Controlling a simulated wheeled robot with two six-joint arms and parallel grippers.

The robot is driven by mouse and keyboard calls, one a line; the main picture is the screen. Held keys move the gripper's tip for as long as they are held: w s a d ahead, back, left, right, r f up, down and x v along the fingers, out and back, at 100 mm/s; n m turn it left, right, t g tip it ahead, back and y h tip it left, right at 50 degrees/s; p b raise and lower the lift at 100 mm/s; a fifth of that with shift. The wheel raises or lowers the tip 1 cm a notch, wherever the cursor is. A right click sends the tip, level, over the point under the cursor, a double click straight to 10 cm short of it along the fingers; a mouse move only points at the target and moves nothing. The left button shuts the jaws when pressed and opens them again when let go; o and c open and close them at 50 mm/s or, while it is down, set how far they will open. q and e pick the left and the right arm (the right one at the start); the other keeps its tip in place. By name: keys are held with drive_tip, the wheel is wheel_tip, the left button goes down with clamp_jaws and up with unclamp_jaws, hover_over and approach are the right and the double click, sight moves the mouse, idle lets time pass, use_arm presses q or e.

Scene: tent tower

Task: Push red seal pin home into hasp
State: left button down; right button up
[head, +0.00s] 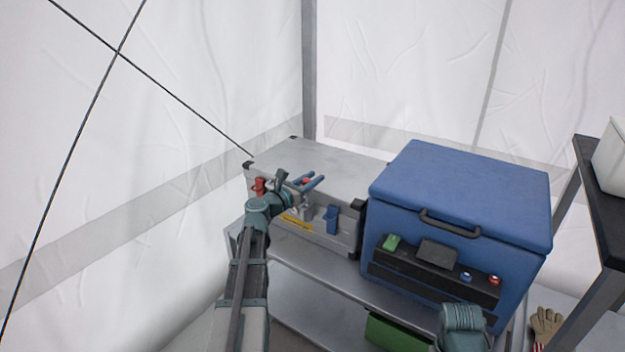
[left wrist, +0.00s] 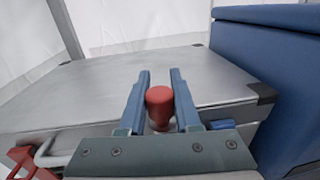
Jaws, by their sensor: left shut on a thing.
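The red seal pin (left wrist: 159,101) has a round red head that stands between the two blue fingers of my left gripper (left wrist: 160,88) in the left wrist view. The gripper is shut on it. In the head view, the left gripper (head: 311,183) is at the front top edge of the silver case (head: 335,160), and a bit of the red pin (head: 306,181) shows between the fingers. A grey hasp (head: 305,213) is on the case front, just below the gripper. The pin's lower end is hidden, so I cannot tell how deep it sits.
A red latch (head: 258,187) and a blue latch (head: 331,220) flank the hasp. A blue cooler box (head: 465,195) stands close on the right, on the same metal shelf (head: 330,276). A green box (head: 393,333) is below. White tent walls are behind.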

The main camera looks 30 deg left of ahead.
use_arm(q)
drive_tip(key=shift+f+b, duration=1.45)
drive_tip(key=c, duration=0.5)
unclamp_jaws()
drive_tip(key=s, duration=0.4)
drive_tip(key=s+a, duration=0.1)
drive_tip(key=s, duration=0.4)
drive_tip(key=s+a, duration=0.1)
drive_tip(key=s, duration=0.3)
drive_tip(key=shift+s+a, duration=0.25)
drive_tip(key=shift+s, duration=0.1)
